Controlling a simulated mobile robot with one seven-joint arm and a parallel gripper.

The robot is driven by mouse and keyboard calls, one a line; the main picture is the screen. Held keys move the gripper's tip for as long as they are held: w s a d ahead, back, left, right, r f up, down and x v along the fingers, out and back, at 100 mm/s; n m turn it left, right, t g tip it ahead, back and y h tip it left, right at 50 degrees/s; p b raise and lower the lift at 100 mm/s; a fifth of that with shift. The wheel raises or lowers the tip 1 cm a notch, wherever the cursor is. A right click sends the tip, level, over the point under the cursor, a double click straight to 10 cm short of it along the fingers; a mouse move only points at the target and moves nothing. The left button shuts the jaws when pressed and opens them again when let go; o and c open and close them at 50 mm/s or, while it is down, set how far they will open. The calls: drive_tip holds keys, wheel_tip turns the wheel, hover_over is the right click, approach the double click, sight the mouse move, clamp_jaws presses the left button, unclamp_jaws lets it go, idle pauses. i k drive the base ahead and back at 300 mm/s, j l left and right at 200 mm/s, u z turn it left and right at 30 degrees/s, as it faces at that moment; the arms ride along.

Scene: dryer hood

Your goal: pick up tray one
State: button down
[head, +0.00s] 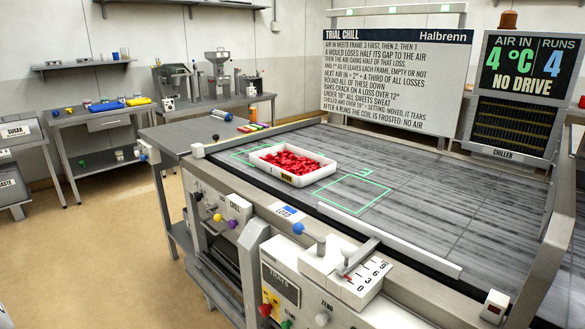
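A white tray (262,168) holds a heap of small red pieces (291,161). It sits on the grey slatted top of the large bench (420,200), near the front left. The tray lies between two green outlined rectangles and partly covers the left one. No readable number shows on the tray, so I cannot tell if it is tray one. My gripper is not in view.
A white rail (388,240) lies along the bench front, with levers and a counter (355,283) below it. A rules board (395,75) and a chiller display (527,65) stand behind. Side benches line the back wall. Floor (90,260) at left is clear.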

sight(300, 168)
drive_tip(key=i+j+z, duration=0.1)
drive_tip(key=j, duration=0.25)
drive_tip(key=i+j+z, duration=0.1)
drive_tip(key=i+j, duration=0.15)
drive_tip(key=j, duration=0.15)
drive_tip(key=i+j+z, duration=0.1)
drive_tip(key=j, duration=0.25)
drive_tip(key=i+j+z, duration=0.1)
drive_tip(key=i+j, duration=0.15)
drive_tip(key=j, duration=0.15)
drive_tip(key=i+j+z, duration=0.1)
drive_tip(key=j, duration=0.3)
drive_tip(key=i+j+z, duration=0.1)
drive_tip(key=j, duration=0.35)
drive_tip(key=i+j+z, duration=0.1)
drive_tip(key=i+j, duration=0.4)
drive_tip(key=j, duration=0.25)
drive_tip(key=i, duration=0.25)
drive_tip(key=l+z, duration=0.05)
